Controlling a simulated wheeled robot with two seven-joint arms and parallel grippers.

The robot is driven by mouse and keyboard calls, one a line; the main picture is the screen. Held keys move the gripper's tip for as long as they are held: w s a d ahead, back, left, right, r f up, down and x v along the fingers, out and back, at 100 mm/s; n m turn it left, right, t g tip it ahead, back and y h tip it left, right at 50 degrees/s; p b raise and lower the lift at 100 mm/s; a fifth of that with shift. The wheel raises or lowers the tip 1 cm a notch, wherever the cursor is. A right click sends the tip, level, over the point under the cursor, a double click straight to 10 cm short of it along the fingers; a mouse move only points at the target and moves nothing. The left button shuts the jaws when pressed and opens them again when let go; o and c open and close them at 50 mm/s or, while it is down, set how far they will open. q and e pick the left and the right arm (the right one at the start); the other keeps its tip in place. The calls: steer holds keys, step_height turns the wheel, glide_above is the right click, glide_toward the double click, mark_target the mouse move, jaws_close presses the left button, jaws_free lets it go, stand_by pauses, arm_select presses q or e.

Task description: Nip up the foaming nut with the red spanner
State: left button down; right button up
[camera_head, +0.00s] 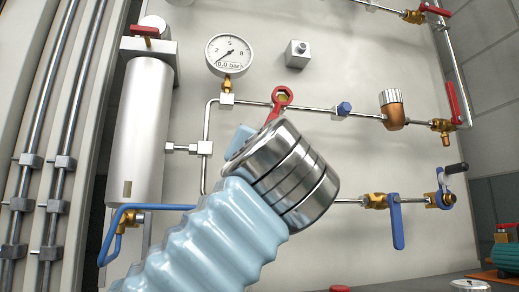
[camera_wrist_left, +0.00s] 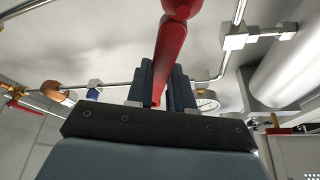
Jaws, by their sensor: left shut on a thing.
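The red spanner (camera_head: 273,112) is on the upper pipe in the head view, its ring end around a brass-coloured nut (camera_head: 283,97). Foam cannot be made out at this size. The handle runs down behind my left wrist, which hides its lower part. In the left wrist view the red spanner (camera_wrist_left: 170,48) stands between the dark fingers of my left gripper (camera_wrist_left: 162,82), which is shut on its handle. The spanner's head is cut off at the top of that view. My right gripper is in neither view.
A pressure gauge (camera_head: 229,54) stands left of the nut, above the pipe. A blue-capped fitting (camera_head: 344,108) and a copper-coloured fitting (camera_head: 392,110) are to the right. Blue-handled valves (camera_head: 396,220) sit on the lower pipe. A white cylinder (camera_head: 142,130) stands at left.

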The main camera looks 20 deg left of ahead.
arm_select(q)
steer(key=shift+d, duration=0.1)
steer(key=shift+s+d, duration=0.1)
stand_by(0.3)
steer(key=shift+s+d, duration=0.2)
steer(key=shift+s, duration=0.1)
steer(key=shift+s+d, duration=0.1)
steer(key=shift+s+d, duration=0.2)
steer(key=shift+s, duration=0.1)
stand_by(0.3)
stand_by(0.3)
steer(key=shift+s+d, duration=0.25)
steer(key=shift+s, duration=0.15)
steer(key=shift+s+d, duration=0.1)
steer(key=shift+s, duration=0.05)
